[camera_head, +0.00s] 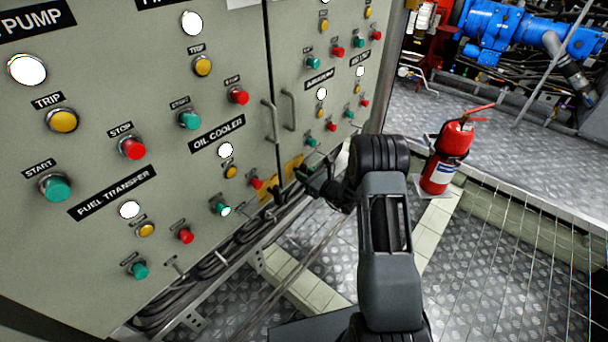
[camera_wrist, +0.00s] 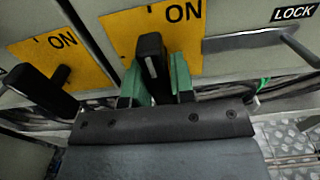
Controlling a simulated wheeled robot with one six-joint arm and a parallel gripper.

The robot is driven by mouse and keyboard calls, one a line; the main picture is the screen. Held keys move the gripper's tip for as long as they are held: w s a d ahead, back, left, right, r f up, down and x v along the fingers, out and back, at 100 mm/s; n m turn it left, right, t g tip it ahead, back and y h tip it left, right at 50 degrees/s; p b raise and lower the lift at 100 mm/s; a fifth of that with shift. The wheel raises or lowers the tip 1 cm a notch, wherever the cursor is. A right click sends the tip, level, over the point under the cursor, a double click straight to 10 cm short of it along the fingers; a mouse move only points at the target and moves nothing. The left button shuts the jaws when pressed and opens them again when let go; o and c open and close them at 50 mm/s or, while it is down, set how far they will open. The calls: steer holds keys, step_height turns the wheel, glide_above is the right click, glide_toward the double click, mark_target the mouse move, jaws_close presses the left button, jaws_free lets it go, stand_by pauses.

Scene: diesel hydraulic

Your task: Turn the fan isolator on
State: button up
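Two yellow isolator plates marked ON show in the wrist view, the left plate (camera_wrist: 52,48) and the middle plate (camera_wrist: 115,32). A black handle (camera_wrist: 151,62) stands nearly upright on the middle plate. A second black handle (camera_wrist: 40,92) on the left plate is tilted. No fan label is readable. In the head view my gripper (camera_head: 312,178) is at the panel's lower edge, partly hidden, by the yellow plates (camera_head: 268,191).
The grey control panel (camera_head: 90,230) carries lamps and coloured buttons. A bar handle with a LOCK label (camera_wrist: 260,38) is right of the middle plate. Cables run under the panel. A red fire extinguisher (camera_head: 447,157) stands right of my arm. Chequer-plate floor is open at the right.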

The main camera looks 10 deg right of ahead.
steer(key=o, duration=0.4)
steer(key=shift+c, duration=0.2)
steer(key=p+v, duration=0.2)
steer(key=v, duration=1.2)
steer(key=shift+p, duration=0.4)
steer(key=v, duration=0.7)
steer(key=shift+s+d, duration=0.3)
